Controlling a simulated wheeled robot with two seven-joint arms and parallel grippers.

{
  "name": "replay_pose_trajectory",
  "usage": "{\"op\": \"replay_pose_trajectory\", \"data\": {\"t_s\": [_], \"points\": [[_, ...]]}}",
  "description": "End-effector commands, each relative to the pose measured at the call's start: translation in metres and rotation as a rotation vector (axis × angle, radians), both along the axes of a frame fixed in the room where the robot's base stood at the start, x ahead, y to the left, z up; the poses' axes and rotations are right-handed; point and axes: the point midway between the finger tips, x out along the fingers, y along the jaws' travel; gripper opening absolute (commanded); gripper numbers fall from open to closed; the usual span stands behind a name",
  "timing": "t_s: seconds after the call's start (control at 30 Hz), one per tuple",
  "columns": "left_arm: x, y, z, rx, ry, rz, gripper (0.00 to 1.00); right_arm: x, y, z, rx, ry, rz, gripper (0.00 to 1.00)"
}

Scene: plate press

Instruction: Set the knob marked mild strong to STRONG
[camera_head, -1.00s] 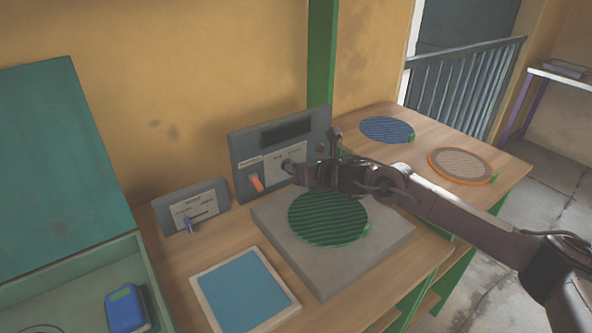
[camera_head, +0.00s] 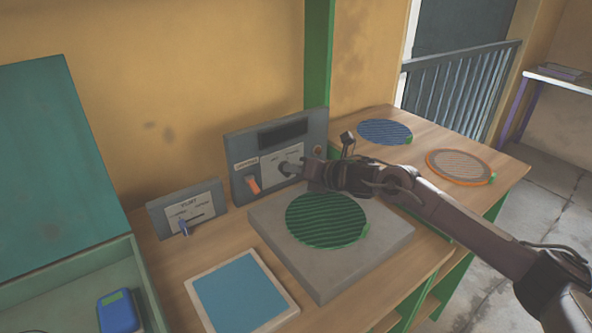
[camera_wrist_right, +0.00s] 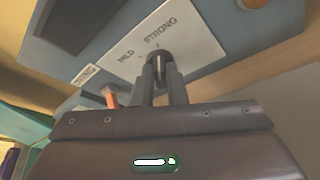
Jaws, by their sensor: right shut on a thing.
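The knob marked MILD and STRONG (camera_wrist_right: 158,58) is a small dark knob on a white label plate, seen in the right wrist view. MILD is printed up and left of it, STRONG just above it. A pale line shows on the knob, but I cannot tell exactly which word it points to. My right gripper (camera_head: 288,169) is at the front of the grey control panel (camera_head: 236,145). Its two fingers (camera_wrist_right: 160,75) are shut on the knob and hide part of it. My left gripper is not in view.
An orange lever (camera_head: 253,186) sits just left of the knob. A green ribbed disc (camera_head: 325,220) lies on a grey block (camera_head: 375,262) under my right arm.

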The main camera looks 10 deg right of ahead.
Motion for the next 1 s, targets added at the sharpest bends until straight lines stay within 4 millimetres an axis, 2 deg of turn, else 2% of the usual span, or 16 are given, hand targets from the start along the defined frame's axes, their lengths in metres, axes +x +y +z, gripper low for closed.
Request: {"op": "replay_pose_trajectory", "data": {"t_s": [0.2,0.23,0.37,0.73,0.87,1.0], "points": [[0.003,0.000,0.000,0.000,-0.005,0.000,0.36,0.000,0.000,0.000,0.002,0.000,-0.001,0.00],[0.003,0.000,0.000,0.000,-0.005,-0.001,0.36,0.000,0.000,0.000,0.002,0.000,-0.001,0.16],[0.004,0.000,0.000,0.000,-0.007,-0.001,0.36,0.000,0.000,0.000,0.001,0.001,0.000,0.33],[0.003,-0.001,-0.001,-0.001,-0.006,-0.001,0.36,-0.004,-0.004,0.001,-0.001,0.000,-0.001,0.34],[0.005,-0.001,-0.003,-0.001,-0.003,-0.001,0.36,-0.019,-0.015,0.006,-0.003,-0.001,-0.001,0.34],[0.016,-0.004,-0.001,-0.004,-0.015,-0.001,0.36,-0.038,-0.029,0.013,-0.003,0.000,-0.002,0.34]]}}
